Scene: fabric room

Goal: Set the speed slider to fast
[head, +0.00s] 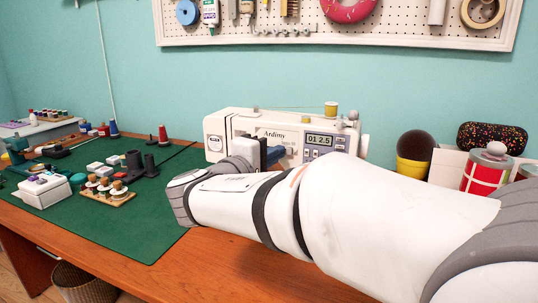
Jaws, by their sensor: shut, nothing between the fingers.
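A white sewing machine (225,128) marked "Ardimy" stands on the table against the teal wall. Its small display (320,140) seems to read "01 2.5", with buttons below it. I cannot make out the speed slider; my arm covers the lower front of the machine. My arm reaches in from the right, and its wrist bends in front of the machine. My gripper (275,154) is at the machine's front, left of the display, partly hidden by my own wrist. It is shut with nothing seen in it. I cannot tell whether it touches the machine.
A green cutting mat (150,215) covers the table's left part. On it are a wooden holder with several bobbins (105,190), a white box (42,192) and thread spools (163,135). Right of the machine stand a yellow-and-black pot (414,155) and a red-and-white tin (484,170). A pegboard (400,25) hangs above.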

